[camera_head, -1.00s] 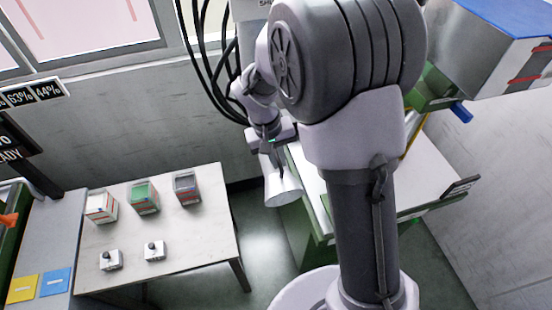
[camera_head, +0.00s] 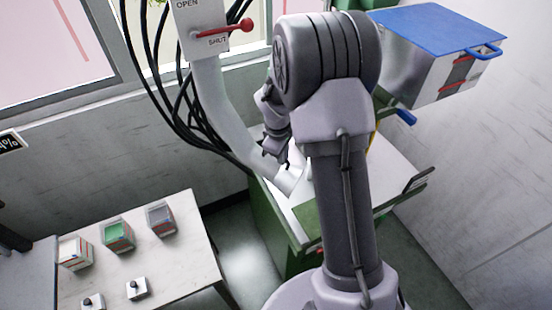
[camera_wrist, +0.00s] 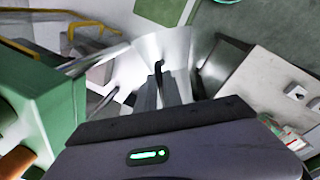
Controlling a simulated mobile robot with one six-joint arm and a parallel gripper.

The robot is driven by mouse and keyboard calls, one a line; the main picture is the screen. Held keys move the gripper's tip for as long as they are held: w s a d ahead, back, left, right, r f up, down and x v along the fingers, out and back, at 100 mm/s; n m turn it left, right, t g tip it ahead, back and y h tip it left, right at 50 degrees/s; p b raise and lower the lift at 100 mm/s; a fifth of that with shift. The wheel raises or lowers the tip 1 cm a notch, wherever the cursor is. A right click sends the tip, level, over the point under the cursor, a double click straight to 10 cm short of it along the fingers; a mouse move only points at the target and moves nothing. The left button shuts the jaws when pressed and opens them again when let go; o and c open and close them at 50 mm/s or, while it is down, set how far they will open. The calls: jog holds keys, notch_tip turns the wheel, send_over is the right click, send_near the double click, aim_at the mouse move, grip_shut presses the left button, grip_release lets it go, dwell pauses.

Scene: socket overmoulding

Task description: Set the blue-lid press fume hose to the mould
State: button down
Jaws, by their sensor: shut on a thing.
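The fume hose (camera_head: 222,120) is a pale bent duct that comes down from the OPEN/SHUT box and ends in a white flared hood (camera_head: 290,183). My gripper (camera_head: 277,150) is shut on the hose near its hood, over the left part of the green press bench. The wrist view shows the hood (camera_wrist: 172,42) beyond my fingers (camera_wrist: 163,88). The blue-lid press (camera_head: 440,75) has a blue top, metal sides and a blue handle, at upper right. My arm covers part of the bench, and I cannot make out the mould clearly.
The OPEN/SHUT box (camera_head: 200,35) has a red lever (camera_head: 235,25). Black cables (camera_head: 185,110) hang by the wall. A pale table (camera_head: 185,265) at lower left bears several small bins and two small fittings. A green housing (camera_wrist: 60,110) is close on the left in the wrist view.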

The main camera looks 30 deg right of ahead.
jog(key=shift+w+d+r+n, duration=0.1)
jog(key=shift+w+d+n, duration=0.2)
jog(key=shift+w+d, duration=0.1)
jog(key=c, duration=1.5)
grip_release()
jog(key=shift+w+d, duration=0.1)
jog(key=shift+d, duration=0.05)
notch_tip(320, 180, up, 17)
jog(key=s+a+p, duration=0.1)
jog(key=s+a, duration=0.1)
jog(key=shift+a+p, duration=0.35)
jog(key=shift+s, duration=0.15)
